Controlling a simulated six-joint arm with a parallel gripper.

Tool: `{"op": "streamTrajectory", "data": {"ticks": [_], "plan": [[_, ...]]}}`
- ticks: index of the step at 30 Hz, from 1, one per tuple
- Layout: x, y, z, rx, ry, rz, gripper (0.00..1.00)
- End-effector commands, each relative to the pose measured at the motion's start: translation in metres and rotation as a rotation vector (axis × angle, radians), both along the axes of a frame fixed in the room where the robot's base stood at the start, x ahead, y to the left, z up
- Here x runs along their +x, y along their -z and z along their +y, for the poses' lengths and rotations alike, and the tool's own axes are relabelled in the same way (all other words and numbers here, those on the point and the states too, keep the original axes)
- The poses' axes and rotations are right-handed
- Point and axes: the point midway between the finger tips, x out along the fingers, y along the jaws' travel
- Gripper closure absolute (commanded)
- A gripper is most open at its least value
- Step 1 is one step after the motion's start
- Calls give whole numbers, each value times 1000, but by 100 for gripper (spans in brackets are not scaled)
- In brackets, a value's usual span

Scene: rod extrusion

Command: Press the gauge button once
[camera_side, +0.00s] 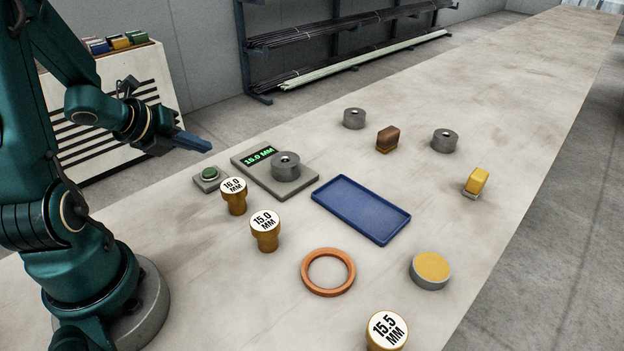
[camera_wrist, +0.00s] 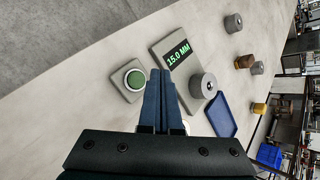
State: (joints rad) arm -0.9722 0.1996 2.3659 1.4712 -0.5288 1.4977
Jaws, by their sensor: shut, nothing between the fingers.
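The gauge button (camera_side: 208,173) is a round green cap on a small grey base, left of the gauge. It also shows in the wrist view (camera_wrist: 135,79), just left of my fingertips. The gauge (camera_side: 297,192) is a flat grey plate with a green display (camera_side: 259,156) reading 15.0 MM. A grey cylinder (camera_side: 286,170) with a hole in its top stands on the plate. My gripper (camera_side: 208,146) is shut and empty. It appears above the button and apart from it. In the wrist view the closed fingers (camera_wrist: 160,75) point between the button and the gauge.
Gold plugs marked 16.0 MM (camera_side: 235,203) and 15.0 MM (camera_side: 265,237) stand in front of the gauge. A third, marked 15.5 MM (camera_side: 386,333), stands nearer. A blue tray (camera_side: 361,210) lies right of the gauge. An orange ring (camera_side: 304,277) lies nearby. The bench's far end is clear.

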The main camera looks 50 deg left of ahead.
Motion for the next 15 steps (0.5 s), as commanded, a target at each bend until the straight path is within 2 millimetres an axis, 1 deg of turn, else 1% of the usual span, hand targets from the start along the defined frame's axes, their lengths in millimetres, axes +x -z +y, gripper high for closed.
{"op": "streamTrajectory", "data": {"ticks": [1, 6, 15], "plan": [[1, -6, 0, 6, 6, -4, 100], [1, -18, 0, 5, 2, -2, 100], [0, -20, 1, 0, -3, 1, 100]]}}
